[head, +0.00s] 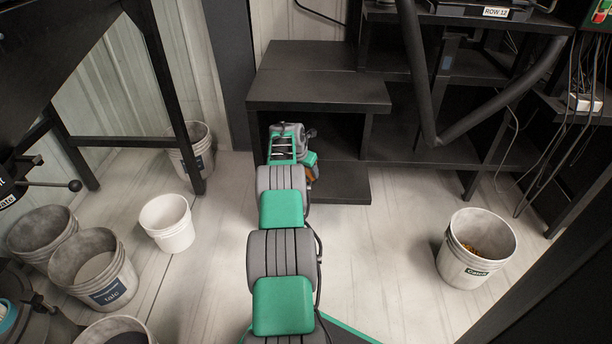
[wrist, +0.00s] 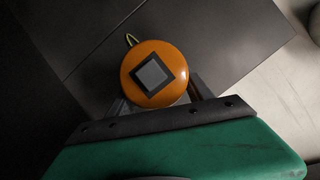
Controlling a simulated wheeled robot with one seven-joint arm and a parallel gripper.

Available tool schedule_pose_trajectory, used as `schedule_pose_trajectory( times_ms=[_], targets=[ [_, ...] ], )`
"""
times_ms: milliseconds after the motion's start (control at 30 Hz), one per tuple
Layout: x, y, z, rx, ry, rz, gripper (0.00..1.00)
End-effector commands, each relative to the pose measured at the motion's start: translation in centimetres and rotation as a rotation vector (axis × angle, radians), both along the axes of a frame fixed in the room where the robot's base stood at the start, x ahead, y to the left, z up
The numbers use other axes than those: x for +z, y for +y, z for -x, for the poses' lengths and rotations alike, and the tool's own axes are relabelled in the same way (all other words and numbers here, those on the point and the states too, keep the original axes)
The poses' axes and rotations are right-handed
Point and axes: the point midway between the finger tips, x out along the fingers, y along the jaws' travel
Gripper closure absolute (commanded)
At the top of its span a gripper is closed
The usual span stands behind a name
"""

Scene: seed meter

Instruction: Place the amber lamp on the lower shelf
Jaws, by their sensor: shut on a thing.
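The amber lamp (wrist: 153,74) is a round orange disc with a dark-framed grey square on top and a thin yellowish loop at its far side. My gripper (wrist: 160,100) is shut on its near side in the wrist view. In the head view only a small orange patch of the lamp (head: 309,173) shows beside my gripper (head: 308,164), mostly hidden by my arm. The lower shelf (head: 345,185) is a dark board close to the floor, just right of the gripper. Dark boards lie behind the lamp in the wrist view; whether it touches one cannot be told.
A dark upper shelf (head: 320,92) overhangs the lower one, with an upright panel (head: 367,136) at its right. A white bucket (head: 167,222) stands on the floor at left, and a Catch bucket (head: 476,249) at right. Pale floor is open between the arm and the Catch bucket.

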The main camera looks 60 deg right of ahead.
Motion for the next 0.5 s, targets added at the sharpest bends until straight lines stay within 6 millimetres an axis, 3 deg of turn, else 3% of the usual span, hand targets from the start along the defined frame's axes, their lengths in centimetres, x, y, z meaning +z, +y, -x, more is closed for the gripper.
schedule_pose_trajectory(
  times_ms=[333, 367, 500],
  targets=[
    [-0.33, -0.10, -0.08, 0.002, -0.002, 0.005, 1.00],
    [-0.42, -0.08, -0.07, 0.002, -0.002, 0.004, 0.39],
    [-0.43, -0.02, -0.08, 0.002, -0.001, 0.003, 0.28]
  ],
)
